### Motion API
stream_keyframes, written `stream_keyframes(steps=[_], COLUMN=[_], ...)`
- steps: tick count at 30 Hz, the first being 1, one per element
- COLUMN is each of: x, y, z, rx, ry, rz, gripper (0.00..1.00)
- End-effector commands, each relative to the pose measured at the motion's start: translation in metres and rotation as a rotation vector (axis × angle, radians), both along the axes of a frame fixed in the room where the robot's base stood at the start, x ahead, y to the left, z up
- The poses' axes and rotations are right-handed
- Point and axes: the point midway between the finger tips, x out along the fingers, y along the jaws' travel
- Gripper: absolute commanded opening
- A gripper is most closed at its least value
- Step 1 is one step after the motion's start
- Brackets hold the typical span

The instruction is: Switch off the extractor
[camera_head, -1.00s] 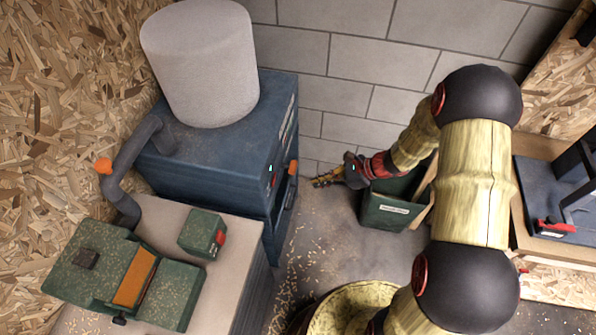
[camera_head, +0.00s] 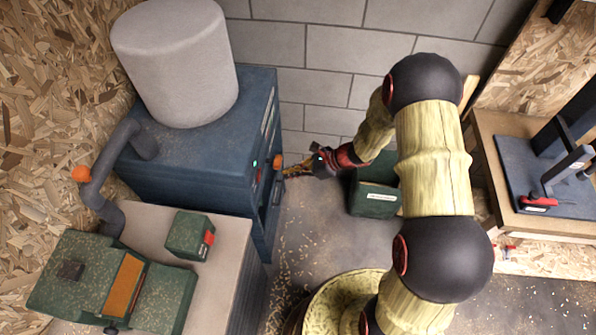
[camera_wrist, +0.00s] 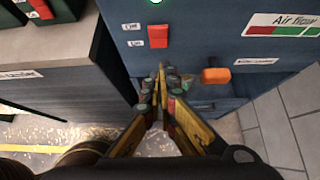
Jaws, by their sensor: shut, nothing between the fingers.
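The extractor is a dark blue cabinet (camera_head: 190,170) with a grey filter drum (camera_head: 180,62) on top. It also fills the top of the wrist view (camera_wrist: 215,30). An orange handle (camera_wrist: 216,75) is lower right of the switch. My gripper (camera_head: 288,171) is shut and empty, pointing at the cabinet's front. In the wrist view my gripper's fingertips (camera_wrist: 162,68) appear just below the red switch; whether they touch the front cannot be told.
A grey bench (camera_head: 235,235) with a green machine (camera_head: 85,275) and a small green box with a red switch (camera_head: 190,235) adjoins the extractor. A hose (camera_head: 100,190) joins the cabinet. A green bin (camera_head: 372,198) stands beneath my arm. A wooden bench (camera_head: 500,180) is at right.

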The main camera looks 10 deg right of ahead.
Motion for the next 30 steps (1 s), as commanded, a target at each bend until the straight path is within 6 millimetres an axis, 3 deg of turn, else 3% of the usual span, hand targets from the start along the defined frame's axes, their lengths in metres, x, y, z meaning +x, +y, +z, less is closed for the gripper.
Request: stream_keyframes(steps=[5, 12, 30], x=[0.008, 0.020, 0.026], y=[0.027, 0.056, 0.073], z=[-0.024, -0.019, -0.014], rx=[0.001, 0.000, -0.003], ry=[0.002, -0.001, -0.002], rz=[0.005, 0.002, 0.004], gripper=[0.00, 0.00, 0.00])
